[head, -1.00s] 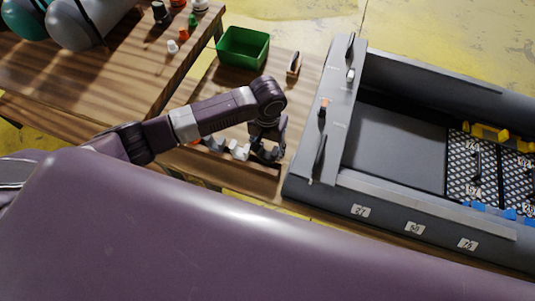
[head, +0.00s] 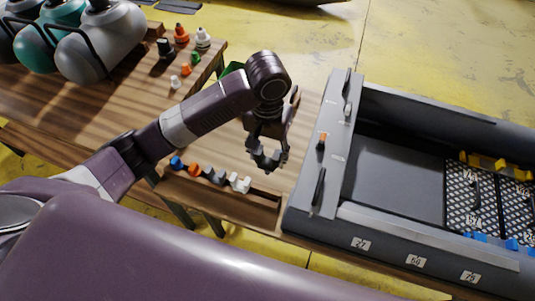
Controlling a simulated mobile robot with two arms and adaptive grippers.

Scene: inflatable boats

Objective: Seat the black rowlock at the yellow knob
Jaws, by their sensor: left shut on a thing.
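My left gripper (head: 268,160) points down above the bench, left of the grey boat's end board. It is shut on a small dark thing, apparently the black rowlock, mostly hidden between the fingers. The end board (head: 333,150) carries an orange-topped knob (head: 321,139), a pale grey knob (head: 347,109) and dark upright levers. I cannot make out a clearly yellow knob on it. My right gripper is not in view.
Yellow blocks (head: 482,162) sit in the boat.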

